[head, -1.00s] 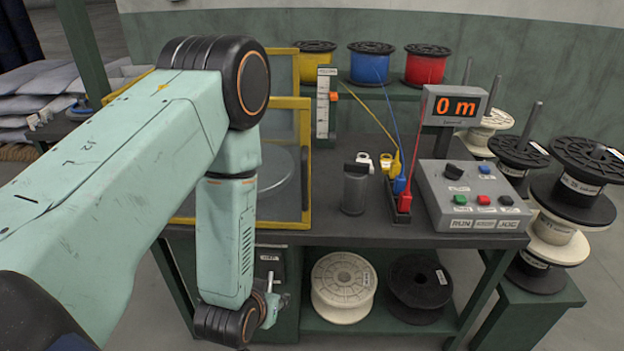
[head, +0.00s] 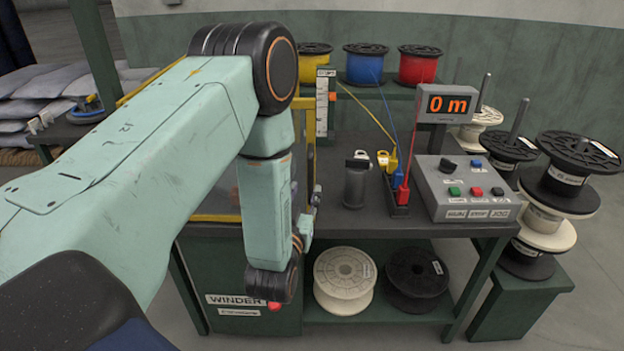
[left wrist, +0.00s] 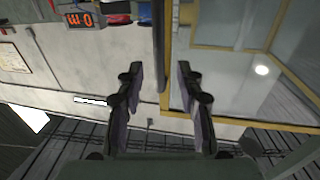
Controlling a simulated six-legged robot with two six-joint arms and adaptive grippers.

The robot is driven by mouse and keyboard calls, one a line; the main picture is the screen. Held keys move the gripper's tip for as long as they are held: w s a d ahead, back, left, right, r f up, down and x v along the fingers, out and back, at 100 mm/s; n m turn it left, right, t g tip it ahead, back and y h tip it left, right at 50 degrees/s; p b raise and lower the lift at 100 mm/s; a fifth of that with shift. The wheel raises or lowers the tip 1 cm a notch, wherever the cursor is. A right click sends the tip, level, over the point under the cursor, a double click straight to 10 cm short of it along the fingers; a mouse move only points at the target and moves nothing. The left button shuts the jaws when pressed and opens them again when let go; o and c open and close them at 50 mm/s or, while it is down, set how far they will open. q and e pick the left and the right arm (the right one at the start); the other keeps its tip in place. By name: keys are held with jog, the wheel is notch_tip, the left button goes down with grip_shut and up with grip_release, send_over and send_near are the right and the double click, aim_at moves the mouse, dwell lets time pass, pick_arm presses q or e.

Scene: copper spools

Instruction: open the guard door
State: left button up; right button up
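The guard door has a yellow frame (head: 309,135) with a clear panel and stands on the bench, mostly hidden behind my left arm in the head view. In the left wrist view the yellow frame (left wrist: 167,62) and clear panel fill the upper right, with a dark upright bar (left wrist: 159,45) along the frame's edge. My left gripper (left wrist: 162,78) is open and empty, its fingers on either side of that bar's line; I cannot tell whether they touch it. In the head view the gripper (head: 313,208) shows only partly, low beside the frame. My right gripper is not in view.
A dark canister (head: 355,183), cable ends in a black holder (head: 398,207) and a grey control box (head: 465,188) stand right of the door. The meter (head: 448,104) reads 0 m. Spools (head: 345,280) sit on the lower shelf; a red knob (head: 273,306) shows below my arm.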

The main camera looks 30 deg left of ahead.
aim_at(310, 179)
pick_arm(q)
jog(key=x, duration=0.5)
jog(key=shift+w, duration=0.4)
jog(key=shift+w+a, duration=0.3)
jog(key=shift+w, duration=0.05)
jog(key=shift+s+d+r, duration=0.15)
jog(key=shift+s, duration=0.05)
jog(key=shift+c, duration=0.3)
jog(key=shift+w, duration=0.15)
jog(key=c, duration=0.6)
grip_shut()
